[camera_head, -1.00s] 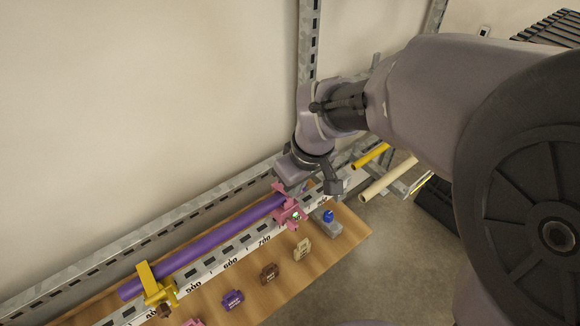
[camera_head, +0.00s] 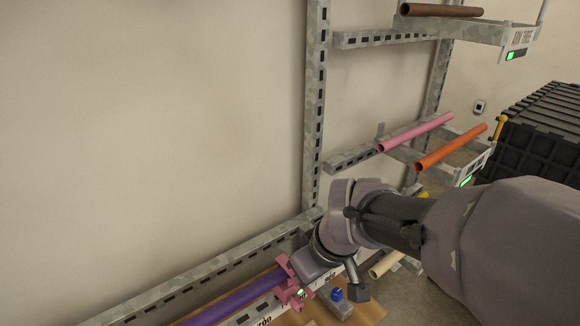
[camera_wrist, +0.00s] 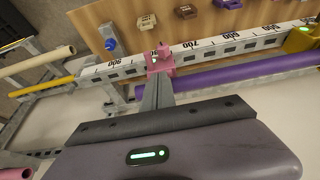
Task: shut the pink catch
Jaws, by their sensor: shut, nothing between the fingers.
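The pink catch (camera_head: 290,286) sits on the slotted, numbered rail, at the end of the purple pipe (camera_head: 235,298). A small green spot shows on it. In the wrist view the pink catch (camera_wrist: 160,62) stands just beyond my fingertips, with the purple pipe (camera_wrist: 235,74) running off to the right. My gripper (camera_wrist: 158,84) is shut and empty, its tips close to the catch; I cannot tell whether they touch it. In the head view my wrist hides the fingers and part of the catch. I cannot tell whether the catch is fully closed.
A blue knob (camera_head: 337,294) on a grey block stands beside the rail. A yellow catch (camera_wrist: 302,38) holds the pipe farther along. Brown (camera_wrist: 186,11) and beige (camera_wrist: 146,22) tags lie on the wooden board. Racks with pink (camera_head: 415,132) and orange (camera_head: 450,147) pipes stand behind my arm.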

